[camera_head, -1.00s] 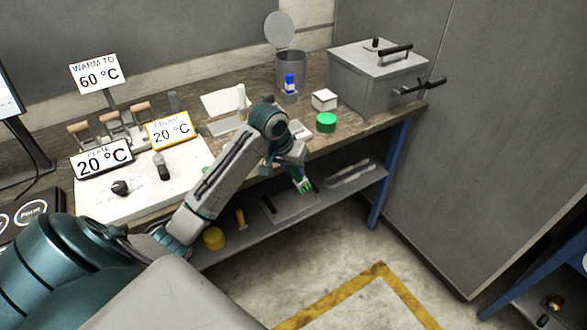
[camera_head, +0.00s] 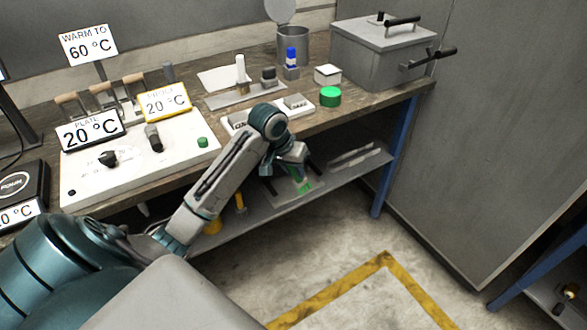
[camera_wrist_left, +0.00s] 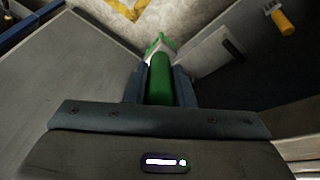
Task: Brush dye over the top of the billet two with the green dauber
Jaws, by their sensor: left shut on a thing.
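My left gripper (camera_head: 303,187) is shut on the green dauber (camera_head: 305,185), in front of the bench edge and over the lower shelf. In the left wrist view the dauber's green handle (camera_wrist_left: 160,82) stands between the two fingers, with a pale and green end beyond them. Two small white holders with grey tops lie on the bench: one (camera_head: 295,106) behind my forearm, one (camera_head: 236,122) partly hidden by it. I cannot tell which thing is billet two. My right gripper is not in view.
A grey lidded box (camera_head: 380,58) with projecting handles stands at the bench's right end. A white hot plate (camera_head: 140,165) with knobs and signs fills the left. A lower shelf (camera_head: 350,170) runs under the bench. The floor in front is clear.

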